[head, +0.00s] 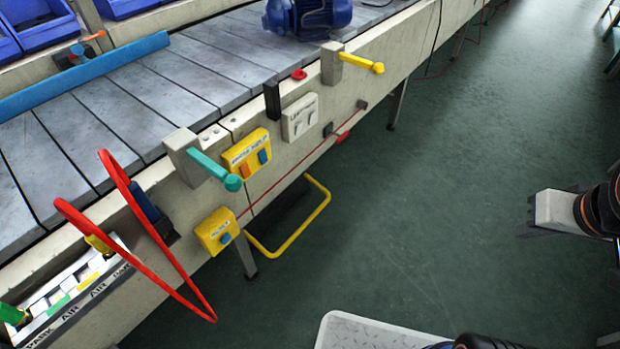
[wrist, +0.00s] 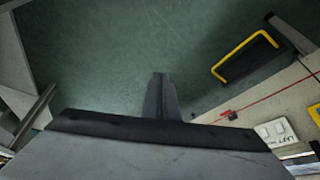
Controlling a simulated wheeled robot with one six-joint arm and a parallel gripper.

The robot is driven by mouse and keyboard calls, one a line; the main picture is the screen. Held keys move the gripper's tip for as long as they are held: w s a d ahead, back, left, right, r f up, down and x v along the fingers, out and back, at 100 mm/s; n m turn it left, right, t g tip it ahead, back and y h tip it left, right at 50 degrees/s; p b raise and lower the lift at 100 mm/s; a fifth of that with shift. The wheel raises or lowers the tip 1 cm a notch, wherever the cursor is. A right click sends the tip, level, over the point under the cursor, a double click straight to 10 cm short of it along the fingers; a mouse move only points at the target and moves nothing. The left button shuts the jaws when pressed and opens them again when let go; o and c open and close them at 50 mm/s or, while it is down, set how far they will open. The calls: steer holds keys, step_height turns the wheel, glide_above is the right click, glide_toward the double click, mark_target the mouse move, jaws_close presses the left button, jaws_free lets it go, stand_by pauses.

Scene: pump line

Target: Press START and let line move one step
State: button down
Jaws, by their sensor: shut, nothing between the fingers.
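A small yellow box (head: 214,228) with one blue button (head: 225,238) is fixed low on the side of the conveyor (head: 150,95); its label is too small to read surely. A larger yellow box (head: 242,163) above it carries an orange button (head: 246,172) and a blue button (head: 264,156). I cannot tell which button is START. A blue pump (head: 310,18) sits on the slatted belt. My gripper (wrist: 160,80) is shut and empty, over the green floor and apart from the conveyor; its grey body also shows at the right of the head view (head: 555,212).
A teal lever (head: 212,168) and a yellow lever (head: 362,62) jut from the conveyor side. A red double hoop (head: 130,215) sticks out at left. A yellow foot bar (head: 305,222) hangs below, under a red cord (head: 290,168). The floor between gripper and conveyor is clear.

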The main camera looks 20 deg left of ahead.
steer(key=w+a+f+n+y, duration=0.1)
steer(key=w+a+f+n, duration=0.55)
steer(key=w, duration=0.45)
steer(key=w+a+f+n, duration=0.6)
steer(key=w+a, duration=0.2)
steer(key=w, duration=0.3)
steer(key=w+a+f+n+y, duration=0.25)
steer(key=a+f+n, duration=0.55)
steer(key=a+f, duration=0.55)
steer(key=s+a+f+n+g+y, duration=0.1)
steer(key=s+a+f+n, duration=0.4)
steer(key=a+f, duration=0.4)
steer(key=s+a+f+n+g+y, duration=0.1)
steer(key=s+a+f+n, duration=0.4)
steer(key=f, duration=0.9)
steer(key=a+n+y, duration=0.1)
steer(key=a, duration=0.2)
steer(key=shift+s+a+f, duration=0.15)
steer(key=shift+s+a, duration=0.2)
steer(key=shift+s, duration=0.05)
glide_toward(289, 243)
steer(key=x, duration=0.6)
steer(key=shift+a+f, duration=0.15)
steer(key=shift+f, duration=0.05)
